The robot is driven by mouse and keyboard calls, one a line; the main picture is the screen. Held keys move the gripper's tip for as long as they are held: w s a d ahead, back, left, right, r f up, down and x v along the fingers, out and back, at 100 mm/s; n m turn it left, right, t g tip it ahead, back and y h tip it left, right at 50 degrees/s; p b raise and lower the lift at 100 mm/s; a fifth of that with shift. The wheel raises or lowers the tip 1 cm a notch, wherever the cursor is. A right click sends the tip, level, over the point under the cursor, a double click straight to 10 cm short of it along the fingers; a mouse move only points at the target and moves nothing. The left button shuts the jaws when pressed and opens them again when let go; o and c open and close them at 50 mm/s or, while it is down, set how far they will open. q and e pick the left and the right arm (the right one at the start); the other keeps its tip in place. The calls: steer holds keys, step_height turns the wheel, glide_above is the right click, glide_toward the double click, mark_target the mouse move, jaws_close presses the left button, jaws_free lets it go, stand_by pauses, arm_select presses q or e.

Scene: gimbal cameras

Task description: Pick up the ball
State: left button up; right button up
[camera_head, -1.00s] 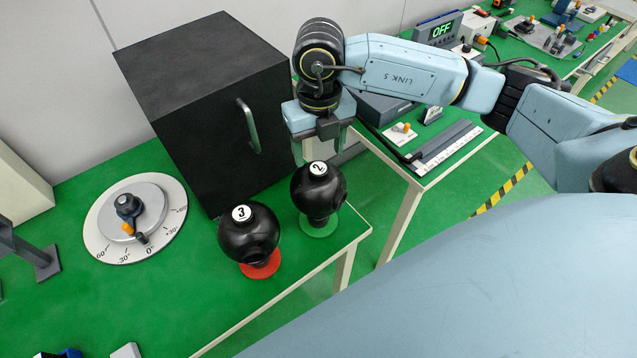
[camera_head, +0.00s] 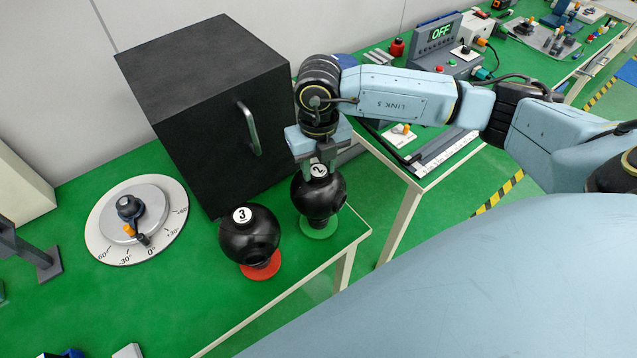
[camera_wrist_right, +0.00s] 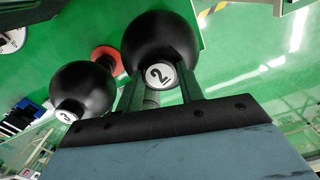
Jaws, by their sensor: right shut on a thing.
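A black ball with a white number 2 label on its top knob (camera_head: 319,197) stands on a green round base (camera_head: 319,229) near the table's edge. My right gripper (camera_head: 318,168) points down from above and is shut on the knob of this ball. The right wrist view shows the number 2 ball (camera_wrist_right: 160,48) with a finger on each side of its labelled knob. A second black ball, labelled 3 (camera_head: 248,236), stands on a red base (camera_head: 261,266) to the left, apart from the gripper. My left gripper is not in view.
A large black box with a metal handle (camera_head: 255,128) stands right behind the balls. A round dial (camera_head: 137,218) lies flat at the left. The green table's edge (camera_head: 285,290) runs close in front of the balls. Another bench (camera_head: 440,165) stands to the right across a gap.

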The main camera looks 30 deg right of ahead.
jaws_close()
steer(key=shift+r, duration=0.1)
